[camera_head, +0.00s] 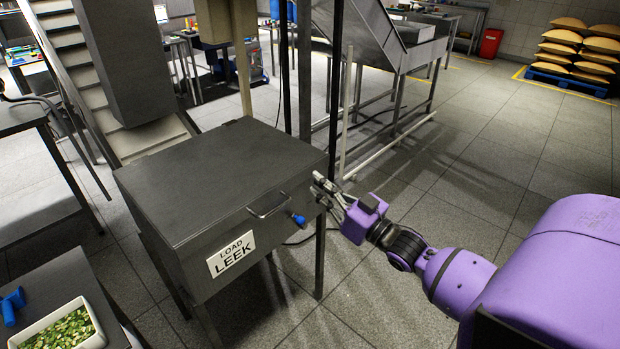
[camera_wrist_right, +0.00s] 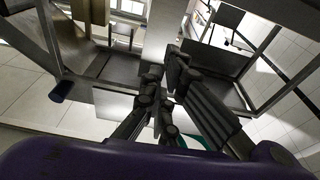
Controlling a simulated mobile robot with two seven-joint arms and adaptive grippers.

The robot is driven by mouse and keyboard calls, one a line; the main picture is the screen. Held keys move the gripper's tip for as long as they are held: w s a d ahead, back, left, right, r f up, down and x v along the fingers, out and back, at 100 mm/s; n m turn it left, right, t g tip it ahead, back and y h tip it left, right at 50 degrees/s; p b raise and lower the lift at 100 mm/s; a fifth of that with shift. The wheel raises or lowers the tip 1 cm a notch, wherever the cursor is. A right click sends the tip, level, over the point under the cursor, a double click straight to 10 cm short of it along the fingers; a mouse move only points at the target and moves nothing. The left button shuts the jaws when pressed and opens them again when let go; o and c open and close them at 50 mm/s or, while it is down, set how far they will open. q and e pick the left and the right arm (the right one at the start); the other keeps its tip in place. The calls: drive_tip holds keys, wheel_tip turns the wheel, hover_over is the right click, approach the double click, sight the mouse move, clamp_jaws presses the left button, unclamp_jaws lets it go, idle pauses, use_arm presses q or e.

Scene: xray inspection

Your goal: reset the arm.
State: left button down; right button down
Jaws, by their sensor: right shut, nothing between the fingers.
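My right arm, purple, reaches in from the right in the head view. Its gripper (camera_head: 322,188) is shut and empty, beside the right side of a grey metal box (camera_head: 220,185) with a closed lid. The fingers look close to the box's side; I cannot tell whether they touch it. The fingers also show in the right wrist view (camera_wrist_right: 165,82), with grey metal frames around them. The box has a bar handle (camera_head: 270,207), a blue knob (camera_head: 298,219) and a "LOAD LEEK" sign (camera_head: 231,254) on its front. My left gripper is not in view.
A white tray of chopped green leek (camera_head: 62,330) and a blue object (camera_head: 12,304) are on a dark table at lower left. A stepped conveyor (camera_head: 90,85) rises behind the box. A sloped metal machine (camera_head: 375,35) stands beyond. The tiled floor at right is open.

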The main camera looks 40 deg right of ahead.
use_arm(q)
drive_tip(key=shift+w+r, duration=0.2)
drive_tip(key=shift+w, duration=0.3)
use_arm(e)
drive_tip(key=shift+s, duration=0.15)
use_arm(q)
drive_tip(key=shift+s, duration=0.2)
